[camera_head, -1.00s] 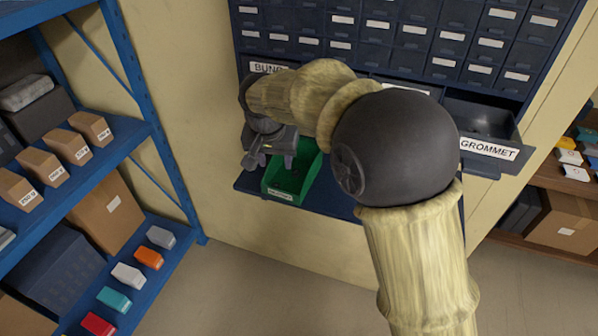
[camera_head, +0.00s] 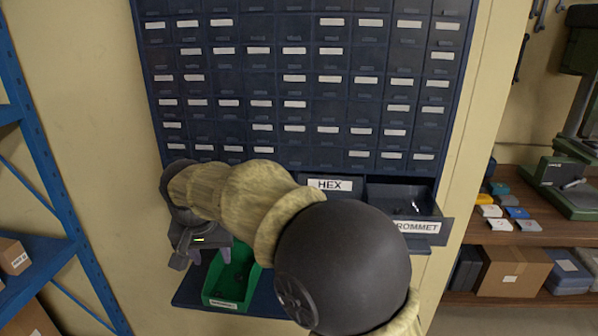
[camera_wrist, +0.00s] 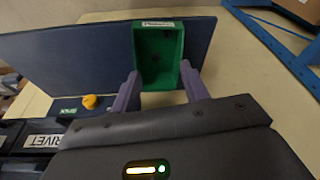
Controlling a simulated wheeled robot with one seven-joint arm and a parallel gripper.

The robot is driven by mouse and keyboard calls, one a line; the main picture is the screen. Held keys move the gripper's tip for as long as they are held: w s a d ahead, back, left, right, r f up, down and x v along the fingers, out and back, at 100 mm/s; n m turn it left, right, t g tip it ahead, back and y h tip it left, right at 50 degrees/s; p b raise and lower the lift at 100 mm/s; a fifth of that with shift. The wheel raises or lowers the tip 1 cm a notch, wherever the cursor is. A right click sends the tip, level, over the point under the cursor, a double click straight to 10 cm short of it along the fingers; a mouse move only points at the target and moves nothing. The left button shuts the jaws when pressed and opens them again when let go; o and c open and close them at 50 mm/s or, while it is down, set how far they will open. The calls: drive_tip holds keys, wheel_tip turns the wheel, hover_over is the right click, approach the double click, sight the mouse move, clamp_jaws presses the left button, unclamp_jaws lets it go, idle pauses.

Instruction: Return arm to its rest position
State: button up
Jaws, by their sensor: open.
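My arm reaches across the head view to my gripper (camera_head: 210,256), which hangs at the left end of the cabinet ledge. A green bin (camera_head: 212,302) stands on the ledge beside and partly behind it. The green bin (camera_wrist: 158,28) shows beyond the fingers, with a few small dark things inside. Whether the fingers touch the bin I cannot tell.
A cabinet of small drawers (camera_head: 300,110) rises behind my arm. Blue shelving (camera_head: 40,170) is at left, a wooden shelf (camera_head: 515,238) at right. A yellow piece (camera_wrist: 90,101) shows in the wrist view.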

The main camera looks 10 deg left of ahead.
drive_tip(key=w+d+f+m+p, duration=0.1)
drive_tip(key=d+f, duration=0.1)
drive_tip(key=d, duration=0.9)
drive_tip(key=d+f+p, duration=0.1)
drive_tip(key=d+f, duration=0.2)
drive_tip(key=d, duration=0.9)
drive_tip(key=s+d+f, duration=0.2)
drive_tip(key=s+d, duration=0.3)
drive_tip(key=d, duration=0.3)
drive_tip(key=s+d+f+m, duration=0.1)
drive_tip(key=s+d+f, duration=0.1)
drive_tip(key=s+d, duration=0.4)
drive_tip(key=shift+s+d+f+h+p, duration=0.15)
drive_tip(key=shift+d+f+h+p, duration=0.2)
drive_tip(key=shift+d, duration=0.5)
